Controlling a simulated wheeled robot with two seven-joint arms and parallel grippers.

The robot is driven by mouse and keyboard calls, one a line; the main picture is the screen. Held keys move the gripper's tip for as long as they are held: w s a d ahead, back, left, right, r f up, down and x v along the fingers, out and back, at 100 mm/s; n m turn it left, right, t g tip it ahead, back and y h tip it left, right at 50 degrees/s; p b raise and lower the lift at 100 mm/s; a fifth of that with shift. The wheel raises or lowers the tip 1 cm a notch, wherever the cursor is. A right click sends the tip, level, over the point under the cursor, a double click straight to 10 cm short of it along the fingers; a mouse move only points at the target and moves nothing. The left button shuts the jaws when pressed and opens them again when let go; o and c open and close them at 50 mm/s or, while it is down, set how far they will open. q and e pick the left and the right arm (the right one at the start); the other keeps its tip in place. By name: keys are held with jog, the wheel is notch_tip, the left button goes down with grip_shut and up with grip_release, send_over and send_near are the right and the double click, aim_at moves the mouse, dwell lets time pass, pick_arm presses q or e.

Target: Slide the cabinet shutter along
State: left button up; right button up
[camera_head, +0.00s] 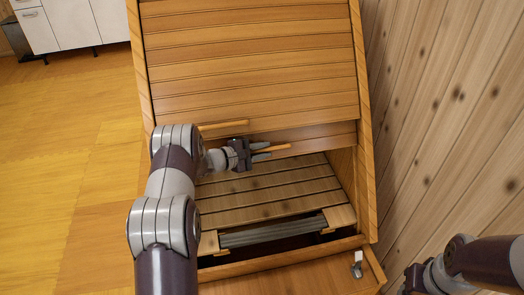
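The slatted wooden shutter (250,70) covers the upper part of the cabinet, and the lower part stands open. A short wooden handle bar (222,125) shows near its lower left, and another bar (279,148) lies at my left gripper. My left gripper (263,151) points right in front of the shutter's lower part. Its two grey fingers are apart, with the second bar seen between them; I cannot tell whether they press on it. My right gripper (408,281) is at the lower right, away from the shutter, its fingers too small and dark to read.
Inside the opening is a slatted wooden panel (268,192) with a dark slot and grey bars (273,232) below. A wooden ledge (310,275) with a small metal piece (357,264) is at the front. A plank wall (450,110) stands close on the right; floor (65,150) is clear left.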

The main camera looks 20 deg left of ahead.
pick_arm(q)
jog(key=shift+o, duration=1.3)
jog(key=shift+w+a+r, duration=0.15)
jog(key=shift+r, duration=0.2)
jog(key=shift+f, duration=0.15)
jog(key=p+v, duration=0.2)
jog(key=v, duration=1)
jog(key=shift+s+a, duration=0.2)
jog(key=shift+s, duration=0.15)
